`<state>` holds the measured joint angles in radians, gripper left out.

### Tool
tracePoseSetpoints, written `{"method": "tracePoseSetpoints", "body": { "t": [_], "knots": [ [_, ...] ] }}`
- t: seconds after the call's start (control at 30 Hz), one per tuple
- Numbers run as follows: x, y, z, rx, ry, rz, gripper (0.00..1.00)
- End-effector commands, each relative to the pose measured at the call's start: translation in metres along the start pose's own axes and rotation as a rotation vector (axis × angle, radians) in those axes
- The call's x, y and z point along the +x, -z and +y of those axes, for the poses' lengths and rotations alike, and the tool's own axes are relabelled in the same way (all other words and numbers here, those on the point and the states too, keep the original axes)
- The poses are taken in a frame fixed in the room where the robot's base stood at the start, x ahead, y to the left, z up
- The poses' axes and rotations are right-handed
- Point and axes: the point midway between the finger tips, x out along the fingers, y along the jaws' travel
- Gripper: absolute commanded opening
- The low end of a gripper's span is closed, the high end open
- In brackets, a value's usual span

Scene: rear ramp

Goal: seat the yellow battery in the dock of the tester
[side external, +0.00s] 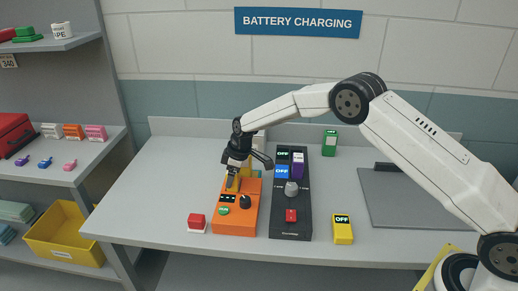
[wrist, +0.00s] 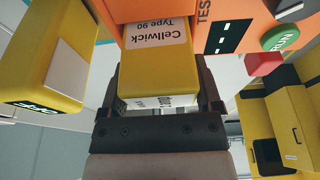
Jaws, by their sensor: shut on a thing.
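My gripper (wrist: 158,100) is shut on the yellow battery (wrist: 157,62), which is printed "Cellwick Type 90" and has a jaw on each side in the wrist view. The battery's far end meets the orange tester (wrist: 210,10). How deep it sits in the dock cannot be told, as the dock opening is hidden. In the side view my gripper (side external: 234,178) points down at the back part of the tester (side external: 235,218), which has a black knob and a green button.
A black charger (side external: 291,222) with batteries in it stands close to the right of the tester. The left bench (side external: 150,210) is clear.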

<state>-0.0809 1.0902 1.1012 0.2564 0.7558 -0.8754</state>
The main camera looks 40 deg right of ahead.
Motion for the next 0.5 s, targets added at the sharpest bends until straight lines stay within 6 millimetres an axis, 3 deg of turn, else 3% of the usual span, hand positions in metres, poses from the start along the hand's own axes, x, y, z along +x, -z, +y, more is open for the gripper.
{"method": "tracePoseSetpoints", "body": {
  "t": [0.1, 0.13, 0.17, 0.5],
  "knots": [
    [0.0004, 0.0003, 0.0003, 0.0, -0.001, 0.002, 0.0],
    [0.0004, 0.0003, 0.0003, 0.0, -0.001, 0.002, 0.89],
    [0.0004, 0.0003, 0.0003, 0.0, -0.001, 0.002, 0.98],
    [-0.0001, -0.0007, -0.0002, 0.0, 0.001, -0.001, 1.0]
  ]
}}
